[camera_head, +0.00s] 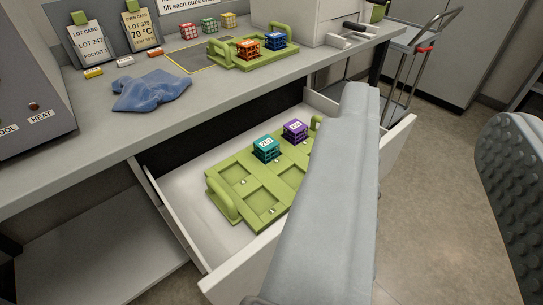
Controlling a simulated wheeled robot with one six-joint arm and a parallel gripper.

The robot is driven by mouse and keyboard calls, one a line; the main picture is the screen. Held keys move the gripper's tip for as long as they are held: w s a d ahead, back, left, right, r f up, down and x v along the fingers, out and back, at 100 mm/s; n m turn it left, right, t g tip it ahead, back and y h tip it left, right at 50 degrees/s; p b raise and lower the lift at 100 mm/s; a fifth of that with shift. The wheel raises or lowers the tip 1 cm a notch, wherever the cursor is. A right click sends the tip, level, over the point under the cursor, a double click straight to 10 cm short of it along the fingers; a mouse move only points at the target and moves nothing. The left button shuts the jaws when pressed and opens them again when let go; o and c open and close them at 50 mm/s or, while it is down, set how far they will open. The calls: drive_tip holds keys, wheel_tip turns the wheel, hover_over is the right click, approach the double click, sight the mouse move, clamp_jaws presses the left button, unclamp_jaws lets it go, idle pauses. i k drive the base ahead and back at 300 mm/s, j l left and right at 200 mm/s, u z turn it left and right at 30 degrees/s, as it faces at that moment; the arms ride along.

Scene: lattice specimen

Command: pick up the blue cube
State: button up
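The blue cube (274,41) is a small lattice cube with a pale label on top. It sits on a green tray (222,57) on the bench, just right of an orange lattice cube (247,50). My gripper (430,108) shows as two large grey fingers in the foreground, spread wide apart, with a bumpy pad on the right one. Nothing shows held between them. The fingers are close to the camera, and the blue cube is farther back, up and left of them.
The open drawer (190,185) below the bench holds a second green tray (233,176) with teal (265,149) and purple (295,130) cubes. Red, green and yellow cubes (208,25) stand behind. A blue cloth (150,90) lies left. A cart (425,40) stands right.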

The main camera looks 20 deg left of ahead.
sight(277, 38)
drive_tip(key=i+l+u, duration=0.2)
drive_tip(key=i+l, duration=0.2)
drive_tip(key=i+l+u, duration=0.15)
drive_tip(key=i+l, duration=0.2)
drive_tip(key=i+l+u, duration=0.2)
drive_tip(key=l, duration=0.35)
drive_tip(key=i+l+u, duration=0.2)
drive_tip(key=i+l, duration=0.3)
drive_tip(key=i+l+u, duration=0.2)
drive_tip(key=i+l, duration=0.3)
drive_tip(key=l, duration=0.15)
drive_tip(key=i, duration=0.15)
